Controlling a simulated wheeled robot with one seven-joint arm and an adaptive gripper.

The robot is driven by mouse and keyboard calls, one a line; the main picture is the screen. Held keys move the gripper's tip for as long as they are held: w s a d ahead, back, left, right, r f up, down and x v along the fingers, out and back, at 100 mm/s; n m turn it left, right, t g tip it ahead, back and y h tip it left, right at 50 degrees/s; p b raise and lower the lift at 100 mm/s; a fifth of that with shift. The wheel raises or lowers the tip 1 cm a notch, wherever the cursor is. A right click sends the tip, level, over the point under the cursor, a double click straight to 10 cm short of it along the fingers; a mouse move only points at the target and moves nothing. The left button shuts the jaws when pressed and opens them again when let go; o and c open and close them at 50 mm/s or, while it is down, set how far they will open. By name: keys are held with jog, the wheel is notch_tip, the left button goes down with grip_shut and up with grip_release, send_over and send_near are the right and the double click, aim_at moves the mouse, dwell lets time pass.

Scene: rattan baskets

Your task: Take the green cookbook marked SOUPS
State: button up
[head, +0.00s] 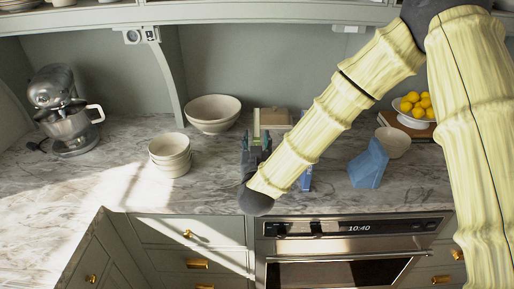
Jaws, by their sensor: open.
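My gripper (256,141) is small and dark in the head view, above the counter in the middle, with its fingers pointing away toward the back wall. It is open. A narrow green upright shape (257,124) shows just beyond and between the fingertips; it may be the green cookbook, but it is mostly hidden and no SOUPS lettering is readable. I cannot tell whether the fingers touch it. My arm hides part of the counter right of the gripper.
A beige box-like thing (274,117) stands behind. A blue object (306,180) shows beside my arm, and a blue angled block (369,166) stands farther right. Left are stacked bowls (170,156), a large bowl (213,113) and a mixer (66,112).

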aim_at(257, 129)
jog(key=shift+w, duration=0.9)
jog(key=shift+w+r+p, duration=0.1)
jog(key=shift+w+p, duration=0.45)
jog(key=shift+p, duration=0.25)
jog(key=shift+w+d+f+p, duration=0.15)
jog(key=shift+w+p, duration=0.35)
jog(key=shift+w, duration=0.5)
jog(key=shift+w+a+f+p, duration=0.15)
jog(key=shift+w+p, duration=0.35)
jog(key=shift+w, duration=0.5)
jog(key=shift+d, duration=0.1)
jog(key=shift+c, duration=0.2)
grip_shut()
jog(key=shift+r, duration=0.1)
